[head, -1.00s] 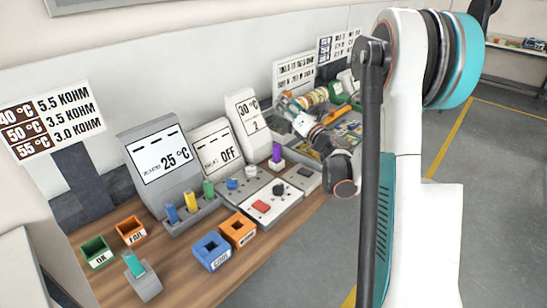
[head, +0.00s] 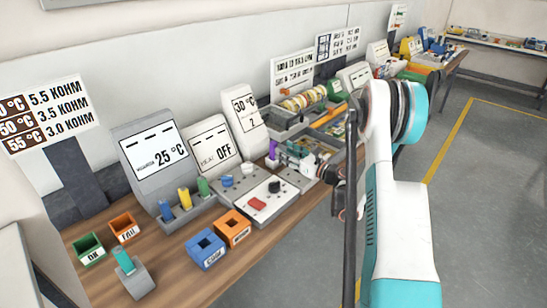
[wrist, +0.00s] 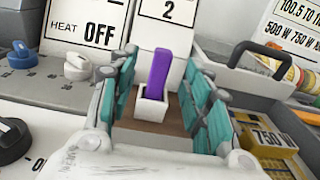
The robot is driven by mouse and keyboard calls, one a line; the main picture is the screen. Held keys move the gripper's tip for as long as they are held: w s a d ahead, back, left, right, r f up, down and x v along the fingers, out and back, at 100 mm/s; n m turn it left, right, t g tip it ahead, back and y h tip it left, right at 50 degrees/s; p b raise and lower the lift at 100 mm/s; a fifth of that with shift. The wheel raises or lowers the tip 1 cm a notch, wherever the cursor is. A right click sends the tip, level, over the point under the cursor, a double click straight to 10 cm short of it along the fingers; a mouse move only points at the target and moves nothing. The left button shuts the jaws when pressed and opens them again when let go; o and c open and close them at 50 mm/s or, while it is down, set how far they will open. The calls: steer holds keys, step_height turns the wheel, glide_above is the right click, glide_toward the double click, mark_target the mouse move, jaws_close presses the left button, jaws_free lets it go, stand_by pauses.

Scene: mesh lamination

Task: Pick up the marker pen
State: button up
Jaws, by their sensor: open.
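The purple marker pen (wrist: 159,68) stands upright in a small white holder (wrist: 151,108) in the wrist view. In the head view the pen (head: 273,149) shows as a thin purple shape behind the control boxes' right end. My gripper (wrist: 162,92) is open, with one teal and grey finger on each side of the pen in the picture. The pen is between the fingers in the picture, and no contact shows. In the head view my gripper (head: 289,153) is low over the bench beside the pen, partly hidden by my arm.
A HEAT OFF display (head: 212,145) and a 30 °C display (head: 244,118) stand behind. A grey box with a red button (head: 257,204) is in front. In the wrist view, a grey handled tray (wrist: 250,75) and a yellow 750 W part (wrist: 268,143) are at right.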

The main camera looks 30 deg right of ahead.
mark_target(276, 145)
steer(key=shift+b+x, duration=1.05)
steer(key=shift+x, duration=2.65)
steer(key=shift+d+r, duration=0.1)
steer(key=shift+d, duration=0.05)
jaws_close()
